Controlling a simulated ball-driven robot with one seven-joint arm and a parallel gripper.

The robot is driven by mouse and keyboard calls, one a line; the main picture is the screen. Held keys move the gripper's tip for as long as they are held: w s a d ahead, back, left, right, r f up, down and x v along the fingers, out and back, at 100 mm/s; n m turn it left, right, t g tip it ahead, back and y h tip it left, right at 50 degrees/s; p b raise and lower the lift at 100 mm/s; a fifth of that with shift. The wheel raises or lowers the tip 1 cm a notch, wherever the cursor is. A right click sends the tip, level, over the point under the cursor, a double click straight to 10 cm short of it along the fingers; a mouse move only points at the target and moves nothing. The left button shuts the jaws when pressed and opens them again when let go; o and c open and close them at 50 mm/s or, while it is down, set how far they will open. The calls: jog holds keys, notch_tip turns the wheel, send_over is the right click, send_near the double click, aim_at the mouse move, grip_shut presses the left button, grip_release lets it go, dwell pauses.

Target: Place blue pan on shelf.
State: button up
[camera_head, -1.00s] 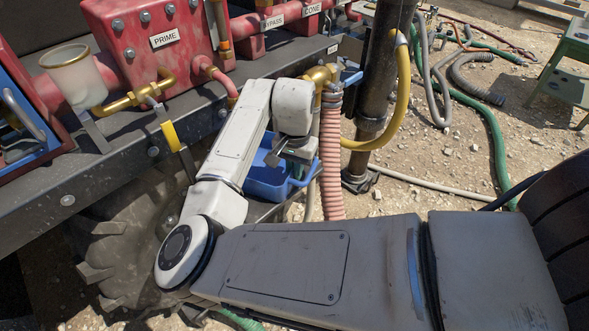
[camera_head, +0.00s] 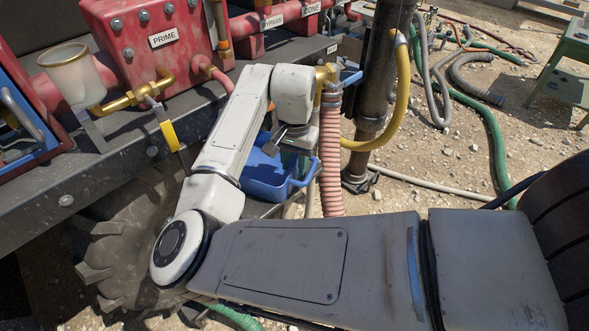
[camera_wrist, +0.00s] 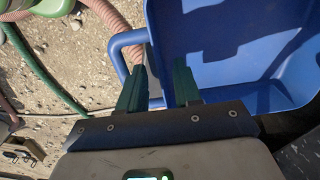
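The two green fingers of my gripper (camera_wrist: 158,88) are apart. The left finger overlaps the handle and the right finger overlaps the pan's near edge. Part of the pan's blue edge shows between them; contact cannot be told. I cannot tell which surface is the shelf.
A dark ledge (camera_head: 110,165) with the red pump box (camera_head: 150,50) runs above the wheel (camera_head: 120,235). A dark post (camera_head: 375,100), yellow hose (camera_head: 402,80) and pink hose (camera_head: 331,160) stand close right of the pan. Gravel with hoses lies beyond.

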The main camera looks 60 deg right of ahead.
notch_tip(320, 180, up, 9)
jog(key=shift+r+b, duration=0.1)
jog(key=shift+b, duration=0.3)
jog(key=shift+s+d, duration=0.1)
